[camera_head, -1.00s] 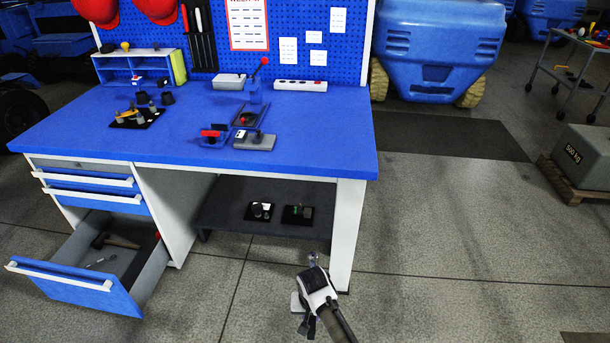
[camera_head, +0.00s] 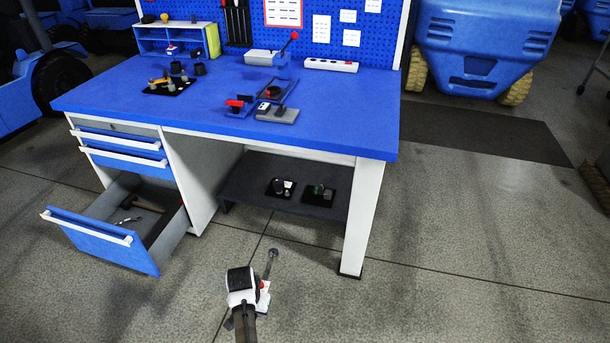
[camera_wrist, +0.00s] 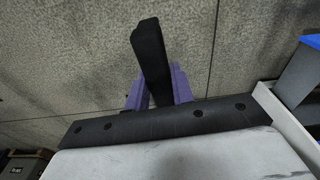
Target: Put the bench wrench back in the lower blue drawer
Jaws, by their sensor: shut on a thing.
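My gripper (camera_head: 265,286) is over the floor in front of the bench, right of the open drawer. It is shut on the bench wrench (camera_head: 272,256), whose grey rounded end sticks out beyond the fingers. In the wrist view a dark bar, the wrench (camera_wrist: 150,50), stands between the purple fingers (camera_wrist: 154,95); the rest of it is hidden. The lower blue drawer (camera_head: 98,240) is pulled out, and a hammer (camera_head: 148,205) and a small silver tool (camera_head: 128,220) lie inside.
The blue bench (camera_head: 330,115) has fixtures on top and a dark lower shelf (camera_head: 250,205) holding two black plates. Its white right leg (camera_head: 362,215) stands beyond my gripper. The upper drawers (camera_head: 125,148) are shut. Floor between my gripper and the drawer is clear.

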